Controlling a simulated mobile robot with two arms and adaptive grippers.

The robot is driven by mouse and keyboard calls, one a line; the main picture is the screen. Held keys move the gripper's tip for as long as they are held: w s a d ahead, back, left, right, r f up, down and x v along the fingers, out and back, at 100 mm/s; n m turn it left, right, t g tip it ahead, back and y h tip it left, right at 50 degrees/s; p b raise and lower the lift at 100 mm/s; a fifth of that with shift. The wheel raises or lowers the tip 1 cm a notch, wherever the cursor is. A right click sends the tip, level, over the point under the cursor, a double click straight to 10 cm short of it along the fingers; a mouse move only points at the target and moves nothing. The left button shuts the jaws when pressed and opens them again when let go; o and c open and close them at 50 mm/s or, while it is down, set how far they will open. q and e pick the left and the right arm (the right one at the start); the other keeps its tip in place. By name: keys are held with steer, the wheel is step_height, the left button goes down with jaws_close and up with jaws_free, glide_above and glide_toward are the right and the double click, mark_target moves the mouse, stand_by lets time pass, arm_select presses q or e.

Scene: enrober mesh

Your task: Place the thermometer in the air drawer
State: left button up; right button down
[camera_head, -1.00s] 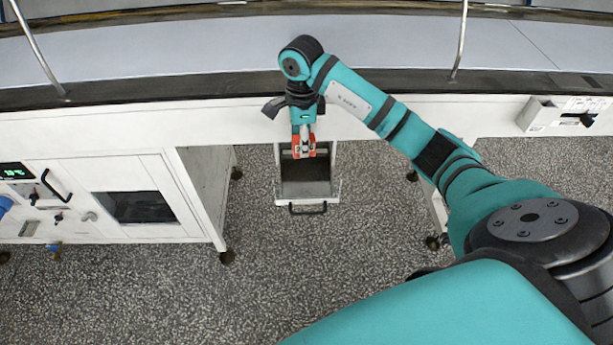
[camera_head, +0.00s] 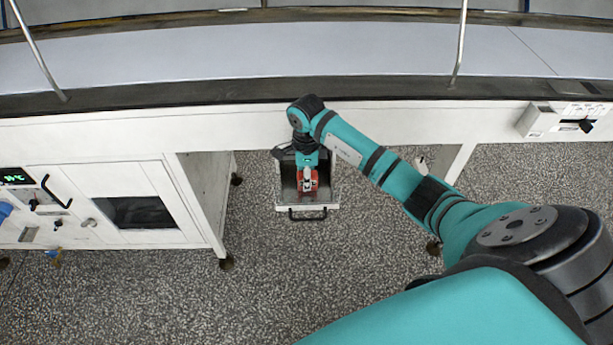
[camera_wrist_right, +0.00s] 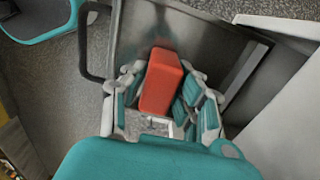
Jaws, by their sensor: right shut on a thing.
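The thermometer is a red-orange block (camera_wrist_right: 162,80), held between the fingers of my right gripper (camera_wrist_right: 163,95) in the right wrist view. In the head view, my right gripper (camera_head: 307,182) points down over the open drawer, with the red thermometer (camera_head: 307,187) at its tips. The air drawer (camera_head: 307,214) is a grey metal tray with a dark front handle, pulled out under the white counter. Its bare floor shows in the right wrist view (camera_wrist_right: 205,32). I cannot tell whether the thermometer touches the drawer floor. My left gripper is out of view.
The white counter front (camera_head: 400,122) runs above the drawer. A white cabinet (camera_head: 120,195) with a dark window and a display stands at the left. A small white box (camera_head: 550,121) is mounted on the counter at the right. The speckled floor in front is clear.

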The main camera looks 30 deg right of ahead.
steer(key=shift+f, duration=0.15)
steer(key=c, duration=1)
jaws_free()
step_height(320, 180, up, 12)
steer(key=shift+r+b, duration=0.2)
steer(key=shift+b, duration=0.25)
